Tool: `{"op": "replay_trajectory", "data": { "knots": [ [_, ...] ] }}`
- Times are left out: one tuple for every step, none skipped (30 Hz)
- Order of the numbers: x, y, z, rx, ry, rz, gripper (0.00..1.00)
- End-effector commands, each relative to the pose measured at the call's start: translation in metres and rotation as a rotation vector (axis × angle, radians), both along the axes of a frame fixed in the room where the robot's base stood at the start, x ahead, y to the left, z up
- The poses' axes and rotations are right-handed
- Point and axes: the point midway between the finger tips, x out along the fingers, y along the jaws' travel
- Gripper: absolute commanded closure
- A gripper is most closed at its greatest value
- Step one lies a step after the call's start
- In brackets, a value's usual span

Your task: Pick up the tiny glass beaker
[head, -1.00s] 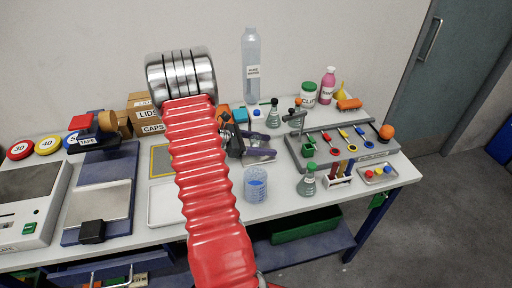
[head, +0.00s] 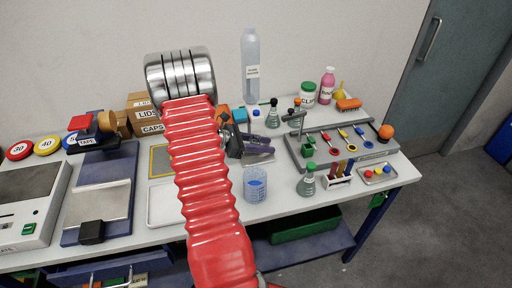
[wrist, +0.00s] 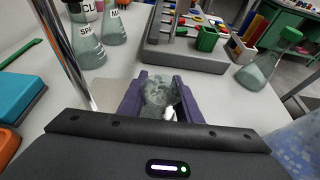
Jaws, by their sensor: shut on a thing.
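In the wrist view, the tiny glass beaker (wrist: 158,92) is clear and greyish, between the two purple fingers of my gripper (wrist: 161,100). My gripper is shut on it. In the head view, my gripper (head: 257,147) is over the middle of the bench, behind the large blue-marked beaker. I cannot make out the tiny beaker there. Whether its base touches the bench is unclear.
The large beaker (head: 255,185) stands in front of my gripper. Flasks (head: 273,115) and a tall bottle (head: 251,65) stand behind. A grey tool rack (head: 345,145) and a green-capped flask (head: 307,180) are to the right. A white tray (head: 165,205) lies left.

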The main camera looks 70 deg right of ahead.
Motion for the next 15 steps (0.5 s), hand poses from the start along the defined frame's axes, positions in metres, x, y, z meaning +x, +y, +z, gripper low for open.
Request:
{"op": "replay_trajectory", "data": {
  "knots": [
    [0.000,0.000,0.000,0.000,0.000,0.000,0.95],
    [0.000,0.000,0.000,0.000,0.000,0.000,0.95],
    [0.000,0.000,0.000,0.000,0.000,0.000,0.95],
    [0.000,0.000,0.000,0.000,0.000,0.000,0.95],
    [0.000,0.000,0.000,0.000,0.000,0.000,0.95],
    [0.000,0.000,0.001,0.000,0.000,0.000,0.95],
    [0.000,0.000,0.002,-0.001,0.000,0.000,0.95],
    [0.000,0.000,0.002,-0.001,0.000,0.000,0.95],
    [0.000,0.000,0.004,-0.001,0.000,0.000,0.95],
    [0.000,0.000,0.005,-0.002,-0.001,-0.001,0.95],
    [0.000,0.000,0.007,-0.002,-0.001,0.000,0.95],
    [0.000,0.000,0.009,-0.003,-0.002,0.000,0.95],
    [0.000,0.000,0.011,-0.002,-0.001,-0.001,0.95],
    [0.000,0.000,0.012,-0.002,-0.001,-0.001,0.95],
    [0.000,0.000,0.015,-0.002,-0.001,-0.001,0.95]
  ]
}}
